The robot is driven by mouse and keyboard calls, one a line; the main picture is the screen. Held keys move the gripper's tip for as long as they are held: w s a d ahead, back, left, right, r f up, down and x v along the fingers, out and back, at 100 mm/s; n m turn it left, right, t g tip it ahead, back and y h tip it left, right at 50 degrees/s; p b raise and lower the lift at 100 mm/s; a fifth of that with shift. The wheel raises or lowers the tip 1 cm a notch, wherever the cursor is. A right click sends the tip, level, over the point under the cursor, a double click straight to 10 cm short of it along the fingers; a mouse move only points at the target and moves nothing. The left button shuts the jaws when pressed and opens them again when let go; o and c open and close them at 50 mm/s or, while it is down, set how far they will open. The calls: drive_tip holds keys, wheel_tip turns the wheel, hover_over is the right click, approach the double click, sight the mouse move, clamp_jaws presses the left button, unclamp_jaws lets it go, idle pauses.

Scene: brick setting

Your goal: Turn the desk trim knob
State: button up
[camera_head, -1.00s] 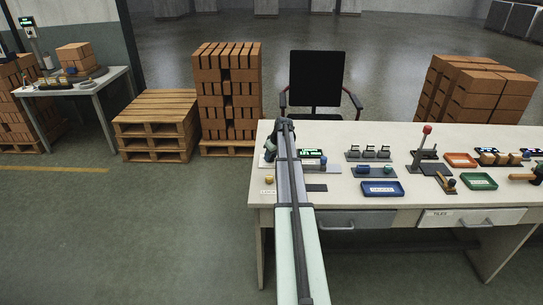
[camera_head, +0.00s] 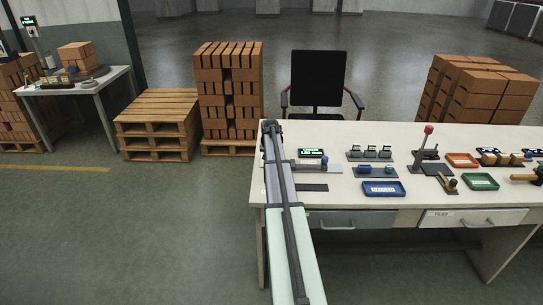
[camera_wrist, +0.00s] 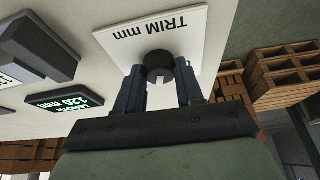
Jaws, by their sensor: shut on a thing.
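The trim knob (camera_wrist: 157,64) is a dark round knob with a pale mark, on a white plate lettered "TRIM mm" (camera_wrist: 182,27) in the wrist view. My gripper (camera_wrist: 160,72) has one finger on each side of the knob and is shut on it. In the head view my arm reaches to the desk's left end and hides the knob, its plate and the fingers. A small display (camera_wrist: 65,102) with green text, seen upside down in the wrist view, reads length 120 mm. It also shows in the head view (camera_head: 311,152).
On the desk (camera_head: 335,205) to the right are a blue tray (camera_head: 384,188), a green tray (camera_head: 481,181), an orange tray (camera_head: 462,160) and a red-topped lever (camera_head: 428,131). A black chair (camera_head: 318,80) and stacked bricks (camera_head: 228,90) stand behind.

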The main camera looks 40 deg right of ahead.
drive_tip(key=shift+m, duration=0.3)
drive_tip(key=o, duration=1)
drive_tip(key=shift+o, duration=0.2)
drive_tip(key=v, duration=1.3)
drive_tip(key=shift+r, duration=0.4)
drive_tip(key=shift+a, duration=0.15)
